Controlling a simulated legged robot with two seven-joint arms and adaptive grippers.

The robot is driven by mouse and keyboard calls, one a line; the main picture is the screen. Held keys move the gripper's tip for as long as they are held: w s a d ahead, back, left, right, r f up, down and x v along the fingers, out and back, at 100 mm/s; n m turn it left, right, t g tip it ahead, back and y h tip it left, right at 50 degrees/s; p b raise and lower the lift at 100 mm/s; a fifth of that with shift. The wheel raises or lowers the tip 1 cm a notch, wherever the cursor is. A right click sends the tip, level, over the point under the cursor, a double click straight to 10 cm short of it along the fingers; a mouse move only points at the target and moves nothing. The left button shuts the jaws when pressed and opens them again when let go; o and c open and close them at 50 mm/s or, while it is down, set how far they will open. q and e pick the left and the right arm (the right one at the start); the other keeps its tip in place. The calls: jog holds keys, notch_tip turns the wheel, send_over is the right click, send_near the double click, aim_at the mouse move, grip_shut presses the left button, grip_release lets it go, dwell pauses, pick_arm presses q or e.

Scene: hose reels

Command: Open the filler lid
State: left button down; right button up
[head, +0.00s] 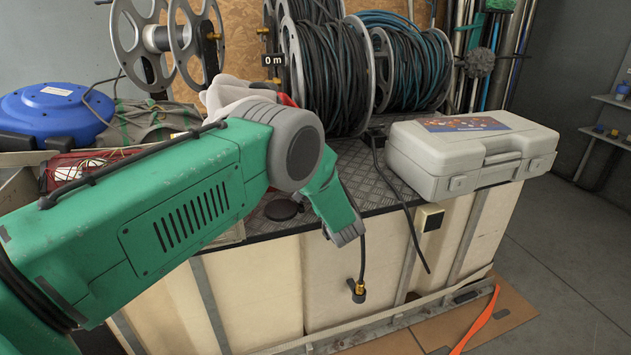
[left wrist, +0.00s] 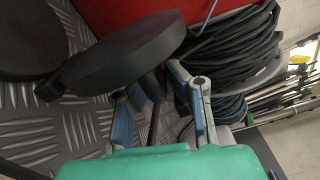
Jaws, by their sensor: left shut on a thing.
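My left arm reaches across the head view, and its gripper is hidden there behind my own arm. In the left wrist view, the left gripper (left wrist: 158,86) has its blue-padded fingers closed at the underside of a thick dark round lid (left wrist: 125,50). The lid is tilted up off the tread plate, with a small tab at its lower left edge. The exact contact between fingers and lid is partly hidden. A second dark disc (left wrist: 30,38) lies at the upper left. A dark disc (head: 283,209) also shows on the plate in the head view. My right gripper is not in view.
Hose reels (head: 335,70) stand behind my arm. A grey case (head: 470,150) sits on the right of the tread-plate top. A short hose with a brass fitting (head: 359,289) hangs at the front edge. A blue drum (head: 55,112) and cloth crowd the left.

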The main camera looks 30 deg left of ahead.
pick_arm(q)
jog(key=shift+a, duration=0.1)
jog(key=c, duration=1.6)
grip_release()
jog(key=shift+a, duration=0.1)
jog(key=v, duration=1.2)
jog(key=shift+f, duration=0.2)
